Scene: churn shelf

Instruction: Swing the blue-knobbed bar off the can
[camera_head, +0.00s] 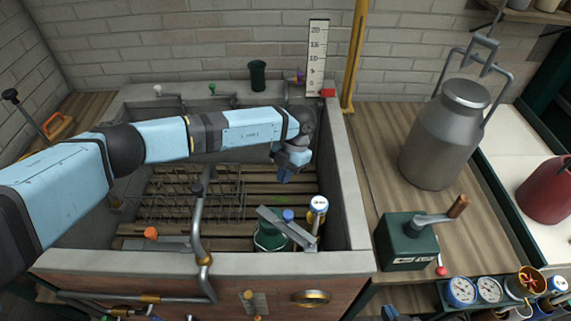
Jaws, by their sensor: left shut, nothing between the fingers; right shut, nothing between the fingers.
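The blue-knobbed bar (296,233) is a flat grey bar inside the stone trough, near its front right corner. Its blue knob (288,215) stands up near the bar's middle. The bar lies slanted across the top of a green can (267,241), hiding part of it. My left gripper (285,178) reaches in from the left and hangs above the trough, behind the knob and apart from it. Its fingers are shut and empty. My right gripper (391,313) only just shows at the bottom edge, shut, with most of it cut off.
A blue-and-white-topped post (318,206) stands close right of the bar. A curved grey pipe (200,215) and wire rack (165,195) are to the left. The trough's front wall (230,263) lies before the can. A green crank box (405,242) and metal churn (440,135) stand right.

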